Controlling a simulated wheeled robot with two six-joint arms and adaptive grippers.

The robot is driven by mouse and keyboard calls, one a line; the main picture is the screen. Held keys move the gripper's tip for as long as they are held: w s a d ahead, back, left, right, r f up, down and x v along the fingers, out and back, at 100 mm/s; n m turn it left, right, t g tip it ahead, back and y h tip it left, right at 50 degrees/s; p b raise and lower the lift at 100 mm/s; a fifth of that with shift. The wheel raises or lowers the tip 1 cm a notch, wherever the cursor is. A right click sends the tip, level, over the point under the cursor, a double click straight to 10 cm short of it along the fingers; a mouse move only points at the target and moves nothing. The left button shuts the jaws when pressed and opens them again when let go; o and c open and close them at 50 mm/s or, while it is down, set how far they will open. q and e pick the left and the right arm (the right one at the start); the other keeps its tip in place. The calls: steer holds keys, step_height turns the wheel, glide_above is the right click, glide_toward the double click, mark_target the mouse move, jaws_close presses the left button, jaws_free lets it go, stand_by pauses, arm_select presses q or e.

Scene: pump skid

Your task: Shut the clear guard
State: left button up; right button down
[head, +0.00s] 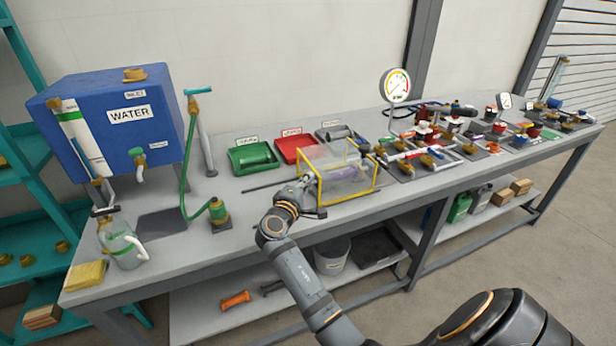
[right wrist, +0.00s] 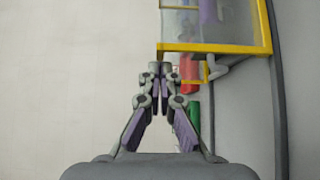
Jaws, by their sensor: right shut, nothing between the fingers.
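The clear guard (head: 346,172) is a see-through box with yellow edges near the front edge of the bench, at the middle of the head view. I cannot tell for sure how far it stands open. In the right wrist view, part of the guard (right wrist: 215,46) fills the top right, with a small grey knob or handle at its yellow edge. My right gripper (head: 307,180) is at the guard's left side, shut and empty. In the right wrist view its closed fingertips (right wrist: 160,72) are close to the yellow corner; contact is unclear. My left gripper is not in view.
Green (head: 252,157), red (head: 293,148) and grey (head: 337,133) trays stand behind the guard. A blue water tank (head: 112,115) and green hose stand (head: 219,212) are at left. Valves and a gauge (head: 395,85) crowd the right. A rod (head: 263,187) lies left of the guard.

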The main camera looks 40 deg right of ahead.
mark_target(318, 176)
steer(key=d, duration=0.3)
steer(key=shift+s+d+p, duration=0.25)
steer(key=shift+s+p, duration=0.05)
steer(key=shift+p, duration=0.05)
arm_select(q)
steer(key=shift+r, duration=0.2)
arm_select(e)
steer(key=shift+a, duration=0.1)
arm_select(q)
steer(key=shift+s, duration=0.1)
arm_select(e)
steer(key=shift+w, duration=0.1)
